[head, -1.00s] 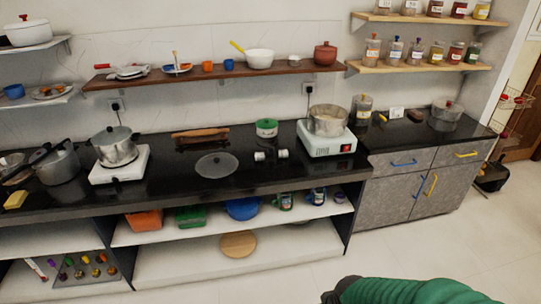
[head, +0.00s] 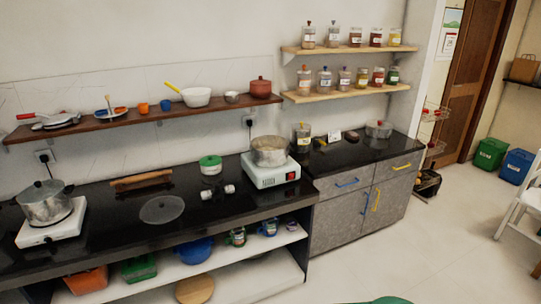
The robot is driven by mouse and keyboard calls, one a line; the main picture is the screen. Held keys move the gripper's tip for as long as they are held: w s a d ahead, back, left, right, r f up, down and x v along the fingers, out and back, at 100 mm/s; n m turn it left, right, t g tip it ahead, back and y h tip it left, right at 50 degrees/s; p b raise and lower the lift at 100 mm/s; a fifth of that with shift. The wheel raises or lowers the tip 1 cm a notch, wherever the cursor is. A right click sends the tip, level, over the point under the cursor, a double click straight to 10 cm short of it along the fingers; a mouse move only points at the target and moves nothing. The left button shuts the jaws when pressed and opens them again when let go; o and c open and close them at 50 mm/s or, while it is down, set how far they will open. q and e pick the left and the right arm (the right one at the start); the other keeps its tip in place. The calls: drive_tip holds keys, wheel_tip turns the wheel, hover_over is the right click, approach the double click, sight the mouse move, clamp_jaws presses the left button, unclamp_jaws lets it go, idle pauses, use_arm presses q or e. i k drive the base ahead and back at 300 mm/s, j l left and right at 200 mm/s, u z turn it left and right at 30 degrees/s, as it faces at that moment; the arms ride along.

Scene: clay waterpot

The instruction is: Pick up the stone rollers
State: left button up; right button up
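No item is clearly identifiable as the stone rollers. A small pair of whitish cylinders with a dark middle (head: 216,191) lies on the black counter, between the dark flat lid and the hot plate on the right; its material is too small to tell. A brown wooden roller-like piece (head: 141,181) lies farther back on the counter to the left. Neither of my grippers shows. Only a sliver of a green rounded form shows at the bottom edge.
The black counter (head: 100,230) also bears a steel pot (head: 46,203) on a white stove, a dark round lid (head: 162,209), a green-lidded container (head: 210,165) and a pan (head: 269,151) on a hot plate. Grey cabinets (head: 350,205) stand at right. The floor (head: 430,245) is open at lower right.

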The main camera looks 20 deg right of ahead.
sight(205, 195)
drive_tip(key=i+l+u, duration=0.2)
drive_tip(key=i, duration=0.25)
drive_tip(key=i+l+u, duration=0.2)
drive_tip(key=i+l, duration=0.25)
drive_tip(key=i+l+u, duration=0.25)
drive_tip(key=i+l, duration=0.15)
drive_tip(key=i+l+u, duration=0.2)
drive_tip(key=i+l, duration=0.15)
drive_tip(key=l, duration=0.25)
drive_tip(key=i+l+u, duration=0.2)
drive_tip(key=l, duration=0.35)
drive_tip(key=i, duration=0.1)
